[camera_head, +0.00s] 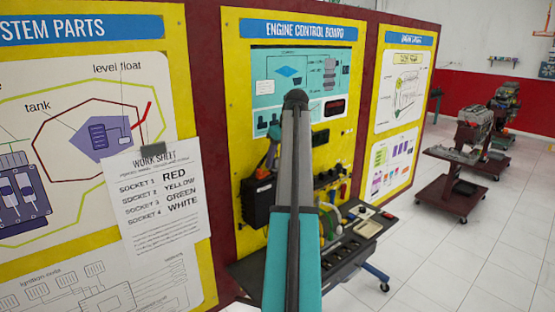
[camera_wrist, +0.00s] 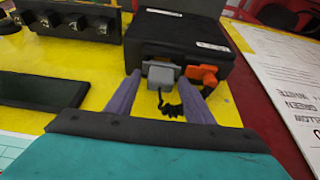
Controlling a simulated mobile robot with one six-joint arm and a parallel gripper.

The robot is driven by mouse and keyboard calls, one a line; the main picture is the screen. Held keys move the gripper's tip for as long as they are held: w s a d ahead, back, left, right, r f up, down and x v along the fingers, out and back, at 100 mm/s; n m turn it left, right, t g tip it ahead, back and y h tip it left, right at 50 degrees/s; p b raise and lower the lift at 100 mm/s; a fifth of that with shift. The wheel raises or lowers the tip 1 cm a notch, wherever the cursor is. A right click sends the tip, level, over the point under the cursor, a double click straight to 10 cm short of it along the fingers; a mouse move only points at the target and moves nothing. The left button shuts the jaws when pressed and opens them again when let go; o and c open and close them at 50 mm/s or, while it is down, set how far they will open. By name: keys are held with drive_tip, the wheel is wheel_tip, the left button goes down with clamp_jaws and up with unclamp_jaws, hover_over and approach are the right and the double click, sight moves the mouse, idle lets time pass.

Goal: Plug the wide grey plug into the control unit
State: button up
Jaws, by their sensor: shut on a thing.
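The control unit is a black box with white labels, in the wrist view (camera_wrist: 185,35) and on the yellow board in the head view (camera_head: 257,207). In the wrist view, my gripper (camera_wrist: 161,80) has its two purple fingers on either side of the wide grey plug (camera_wrist: 162,75) and is shut on it. The grey plug is at the face of the control unit, beside an orange plug (camera_wrist: 203,75). A short black coiled cable hangs from the grey plug. I cannot tell how far the plug is inside the socket. My arm hides part of the head view.
A black panel with several knobs (camera_wrist: 75,30) is left of the control unit in the wrist view. A dark flat panel (camera_wrist: 40,91) lies nearer. A work sheet (camera_head: 157,203) hangs left in the head view. A tray of small items (camera_head: 358,232) stands below the board.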

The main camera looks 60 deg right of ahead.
drive_tip(key=shift+f, duration=0.45)
idle(0.4)
drive_tip(key=o, duration=0.8)
drive_tip(key=shift+f, duration=0.1)
drive_tip(key=shift+w+v, duration=0.2)
drive_tip(key=shift+v, duration=2.65)
drive_tip(key=shift+d, duration=0.1)
drive_tip(key=shift+r, duration=0.55)
